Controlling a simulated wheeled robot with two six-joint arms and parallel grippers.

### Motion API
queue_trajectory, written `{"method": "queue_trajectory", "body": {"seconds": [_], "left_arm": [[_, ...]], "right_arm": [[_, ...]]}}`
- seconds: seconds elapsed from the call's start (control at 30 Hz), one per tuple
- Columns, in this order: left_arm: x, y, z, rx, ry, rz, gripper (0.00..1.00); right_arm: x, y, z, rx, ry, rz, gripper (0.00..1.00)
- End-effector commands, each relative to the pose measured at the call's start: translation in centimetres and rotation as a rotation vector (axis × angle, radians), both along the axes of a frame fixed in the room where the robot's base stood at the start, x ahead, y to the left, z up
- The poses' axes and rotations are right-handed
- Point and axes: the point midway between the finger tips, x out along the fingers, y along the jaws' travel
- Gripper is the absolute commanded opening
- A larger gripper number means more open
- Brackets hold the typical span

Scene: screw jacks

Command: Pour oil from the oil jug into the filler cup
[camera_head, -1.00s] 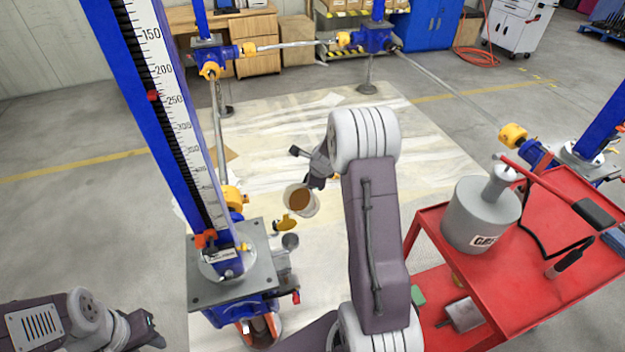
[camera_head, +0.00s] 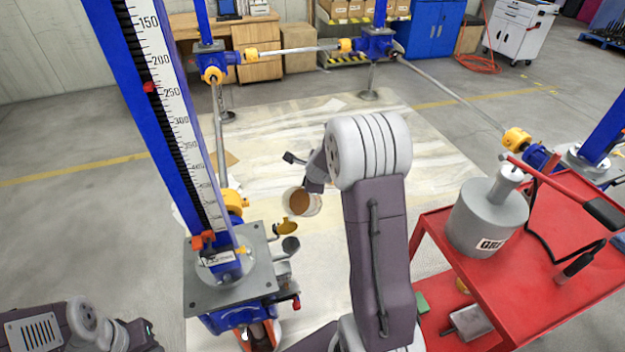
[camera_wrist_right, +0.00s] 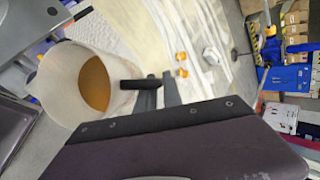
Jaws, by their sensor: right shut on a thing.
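The oil jug (camera_head: 313,206) is a whitish, translucent vessel with brown oil in it. In the head view its mouth faces the camera and it looks tilted to the left. It also shows large in the right wrist view (camera_wrist_right: 122,82). My right gripper (camera_wrist_right: 150,92) is shut on the jug's handle at its side. A small grey cup (camera_head: 290,244), apparently the filler cup, sits on the left jack's gearbox, just below the jug in the picture.
The blue jack column (camera_head: 150,120) with a scale rises close left of the jug. A red cart (camera_head: 545,265) with a grey canister (camera_head: 487,222) stands right of my right arm.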

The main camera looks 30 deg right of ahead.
Motion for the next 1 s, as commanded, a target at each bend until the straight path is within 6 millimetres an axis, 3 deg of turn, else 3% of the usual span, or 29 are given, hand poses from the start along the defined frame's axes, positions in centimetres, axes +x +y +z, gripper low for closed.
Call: {"method": "queue_trajectory", "body": {"seconds": [1.0], "left_arm": [[0.0,0.0,-1.4,0.0,0.0,0.0,0.36]], "right_arm": [[-0.7,1.1,2.8,-0.162,-0.111,0.002,0.0]]}}
